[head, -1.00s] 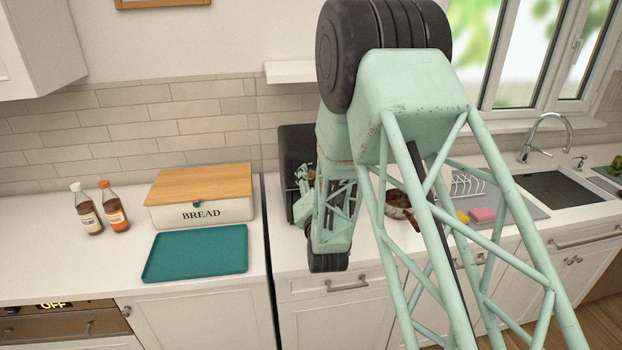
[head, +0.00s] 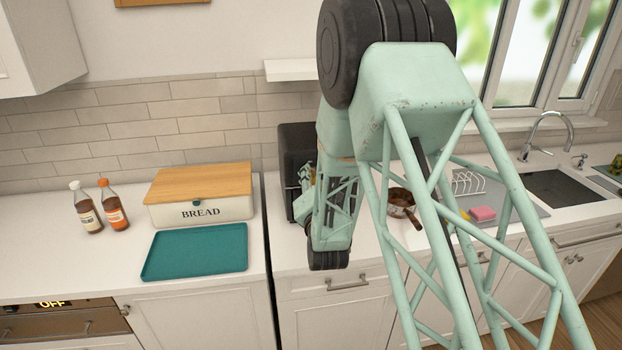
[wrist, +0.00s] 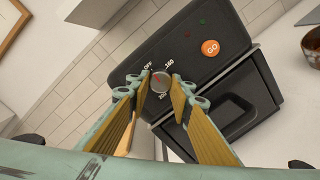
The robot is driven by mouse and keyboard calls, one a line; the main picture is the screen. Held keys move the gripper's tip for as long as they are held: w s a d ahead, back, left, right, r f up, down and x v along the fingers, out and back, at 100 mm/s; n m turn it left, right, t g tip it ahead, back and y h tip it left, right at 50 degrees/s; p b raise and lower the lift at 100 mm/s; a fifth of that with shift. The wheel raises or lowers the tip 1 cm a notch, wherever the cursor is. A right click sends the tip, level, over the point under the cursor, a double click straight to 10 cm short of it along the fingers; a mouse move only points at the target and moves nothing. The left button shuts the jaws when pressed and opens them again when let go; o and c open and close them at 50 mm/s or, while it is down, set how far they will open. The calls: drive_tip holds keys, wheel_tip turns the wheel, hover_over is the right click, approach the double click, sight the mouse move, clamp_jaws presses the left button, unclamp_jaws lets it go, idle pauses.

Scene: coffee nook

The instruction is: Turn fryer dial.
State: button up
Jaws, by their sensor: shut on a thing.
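The fryer is a black box with a sloped control panel (wrist: 190,40); in the head view its black body (head: 295,150) stands against the wall, partly hidden by my arm. The round grey dial (wrist: 160,83) sits on the panel with printed marks OFF, 160 and another at the bottom that looks like 200. A small red mark shows at the dial's upper left, on the OFF side. My gripper (wrist: 161,80) is shut on the dial, one fingertip on each side. In the head view my gripper (head: 305,195) is mostly hidden by my arm.
An orange GO button (wrist: 210,48) sits on the panel, above the fryer's drawer (wrist: 225,98). A bread box (head: 200,212) and teal tray (head: 195,252) stand left of the fryer. A pan (head: 401,200) stands to the right.

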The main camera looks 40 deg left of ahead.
drive_tip(key=shift+f+m+b, duration=0.1)
drive_tip(key=shift+m+b, duration=0.2)
drive_tip(key=shift+b, duration=0.2)
drive_tip(key=shift+w+d+r+n+g+y+b, duration=0.1)
drive_tip(key=shift+n+g+y+b, duration=0.2)
drive_tip(key=shift+n+b, duration=3.9)
drive_tip(key=shift+w+d+r+n+g+y+b, duration=0.2)
drive_tip(key=shift+n+b, duration=1.45)
drive_tip(key=shift+n, duration=5)
drive_tip(key=shift+a+f+n+g+y+b, duration=0.1)
drive_tip(key=shift+n+g+y+b, duration=0.3)
drive_tip(key=shift+n+b, duration=3.8)
drive_tip(key=shift+n+p, duration=1.15)
drive_tip(key=shift+p, duration=0.1)
drive_tip(key=o, duration=0.8)
